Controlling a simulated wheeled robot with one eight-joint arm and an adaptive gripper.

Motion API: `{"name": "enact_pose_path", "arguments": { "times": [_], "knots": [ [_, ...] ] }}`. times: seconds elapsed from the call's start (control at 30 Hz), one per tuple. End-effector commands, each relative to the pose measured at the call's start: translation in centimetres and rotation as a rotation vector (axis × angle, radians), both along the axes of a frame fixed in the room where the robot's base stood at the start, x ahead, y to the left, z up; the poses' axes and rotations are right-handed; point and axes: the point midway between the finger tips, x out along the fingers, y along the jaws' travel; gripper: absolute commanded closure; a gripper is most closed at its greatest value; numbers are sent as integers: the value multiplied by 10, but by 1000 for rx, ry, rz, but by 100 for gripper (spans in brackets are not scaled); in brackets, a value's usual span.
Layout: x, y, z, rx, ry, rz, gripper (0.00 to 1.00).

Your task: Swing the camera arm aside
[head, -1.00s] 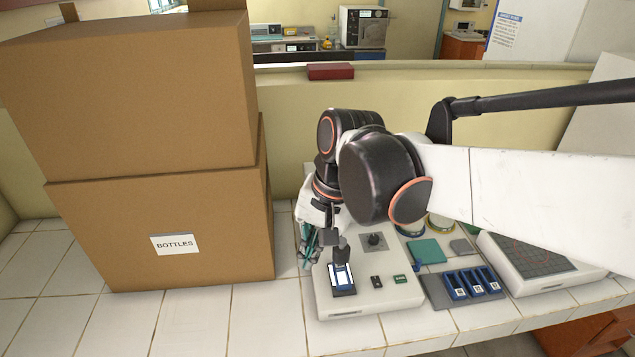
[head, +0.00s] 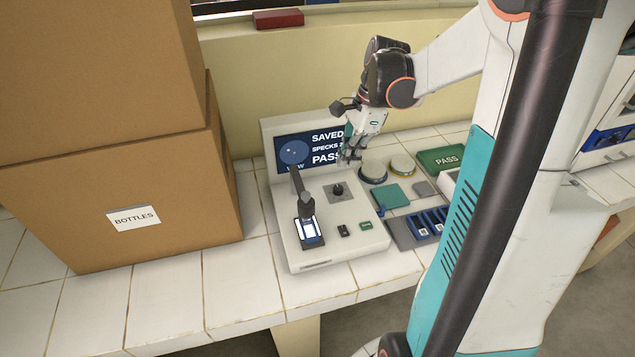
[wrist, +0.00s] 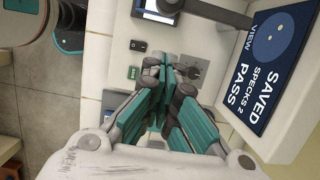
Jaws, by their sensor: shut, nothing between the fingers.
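The camera arm (head: 296,184) is a dark bar on the white viewer unit (head: 345,253). Its head (head: 307,207) stands over the lit slide stage (head: 309,232). In the wrist view the camera arm (wrist: 216,12) is a dark bar at the top, running from beside the screen towards the lit stage (wrist: 160,8). My gripper (head: 350,158) is shut and empty, above the back right of the unit, to the right of the camera arm and apart from it. In the wrist view my gripper (wrist: 165,75) has its fingers together in front of the joystick plate (wrist: 193,70).
The unit's screen (head: 310,151) reads "SAVED", "SPECKS 2", "PASS". A joystick (head: 338,190) and small switches (head: 343,230) sit on its top. Stacked cardboard boxes (head: 110,165) stand close at left. Blue holders (head: 417,227), a teal pad (head: 393,195) and round dishes (head: 372,173) lie at right.

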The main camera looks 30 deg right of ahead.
Motion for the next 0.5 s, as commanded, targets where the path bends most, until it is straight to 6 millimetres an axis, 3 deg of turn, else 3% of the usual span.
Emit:
{"name": "enact_pose_path", "arguments": {
  "times": [0.33, 0.5],
  "knots": [
    [0, 0, -1, -1, 0, -2, 100],
    [1, 2, -14, -1, 0, -1, 100]
  ]
}}
